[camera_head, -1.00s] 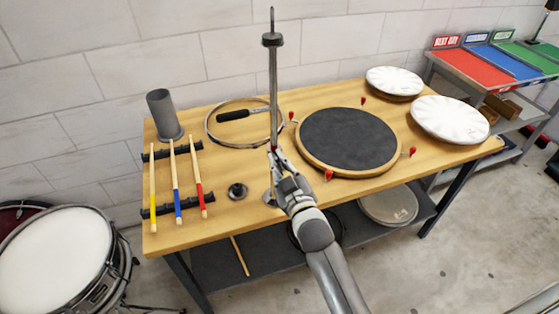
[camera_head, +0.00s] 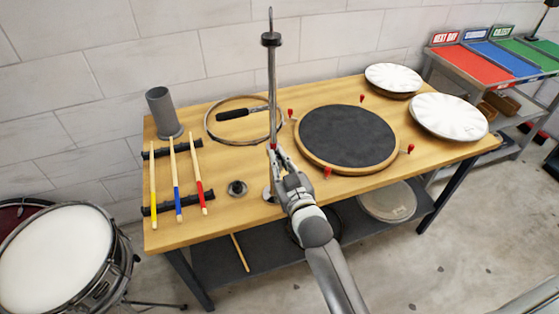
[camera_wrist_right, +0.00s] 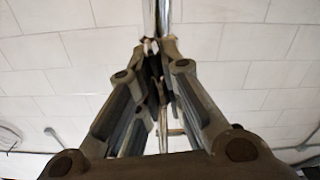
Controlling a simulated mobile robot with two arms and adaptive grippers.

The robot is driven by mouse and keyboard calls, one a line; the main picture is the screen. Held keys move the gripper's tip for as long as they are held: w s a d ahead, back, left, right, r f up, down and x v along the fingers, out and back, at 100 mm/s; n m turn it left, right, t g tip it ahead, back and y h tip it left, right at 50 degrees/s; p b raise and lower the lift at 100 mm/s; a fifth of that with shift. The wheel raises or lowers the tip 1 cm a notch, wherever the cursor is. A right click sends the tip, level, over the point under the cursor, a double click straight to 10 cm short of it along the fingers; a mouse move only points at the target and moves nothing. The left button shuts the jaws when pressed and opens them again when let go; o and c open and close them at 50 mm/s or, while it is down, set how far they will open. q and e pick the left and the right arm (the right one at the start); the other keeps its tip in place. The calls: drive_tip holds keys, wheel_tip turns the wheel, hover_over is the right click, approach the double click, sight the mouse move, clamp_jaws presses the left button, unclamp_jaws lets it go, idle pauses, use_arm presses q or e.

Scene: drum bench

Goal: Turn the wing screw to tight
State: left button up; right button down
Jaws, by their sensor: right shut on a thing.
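A tall metal stand (camera_head: 271,90) rises from the wooden bench, with a dark round cup near its top. My right gripper (camera_head: 273,149) reaches it from the front, at the lower part of its pole. Its fingertips are closed together there, and a small red spot shows right at them. I take this to be the wing screw (camera_head: 273,146), mostly hidden by the fingers. In the right wrist view my fingers (camera_wrist_right: 155,47) converge on the pole (camera_wrist_right: 155,18); the screw's angle cannot be made out. My left gripper is not in view.
A round dark practice pad (camera_head: 346,136) with red-tipped fittings lies right of the stand. A hoop (camera_head: 209,131) lies behind left. Drumsticks (camera_head: 177,185) rest on a rack at left, near a grey cup (camera_head: 162,112). A small black disc (camera_head: 237,188) sits left of the stand base.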

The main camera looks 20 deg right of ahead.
drive_tip(key=c, duration=1.5)
unclamp_jaws()
drive_tip(key=shift+f, duration=0.1)
drive_tip(key=shift+c, duration=0.2)
drive_tip(key=s, duration=1.2)
drive_tip(key=shift+d, duration=0.2)
drive_tip(key=shift+f, duration=0.1)
drive_tip(key=s+a+f+g, duration=0.1)
drive_tip(key=s+f+g, duration=0.2)
drive_tip(key=f, duration=0.8)
drive_tip(key=s+a+f+g+y+b, duration=0.1)
drive_tip(key=s+f+g, duration=0.15)
drive_tip(key=f, duration=0.85)
drive_tip(key=s+f+g, duration=0.3)
drive_tip(key=s+f, duration=0.1)
drive_tip(key=f, duration=0.8)
drive_tip(key=s+d+f+g, duration=0.2)
drive_tip(key=s+f, duration=0.5)
drive_tip(key=s, duration=0.2)
drive_tip(key=s+d+f+g+h, duration=0.1)
drive_tip(key=s+d+f+g, duration=0.2)
drive_tip(key=s+f, duration=0.4)
drive_tip(key=s+d+f+g, duration=0.3)
drive_tip(key=s+f, duration=0.4)
drive_tip(key=s, duration=0.6)
drive_tip(key=shift+s+f+h+b, duration=0.15)
drive_tip(key=shift+h+b, duration=0.15)
drive_tip(key=shift+b, duration=0.1)
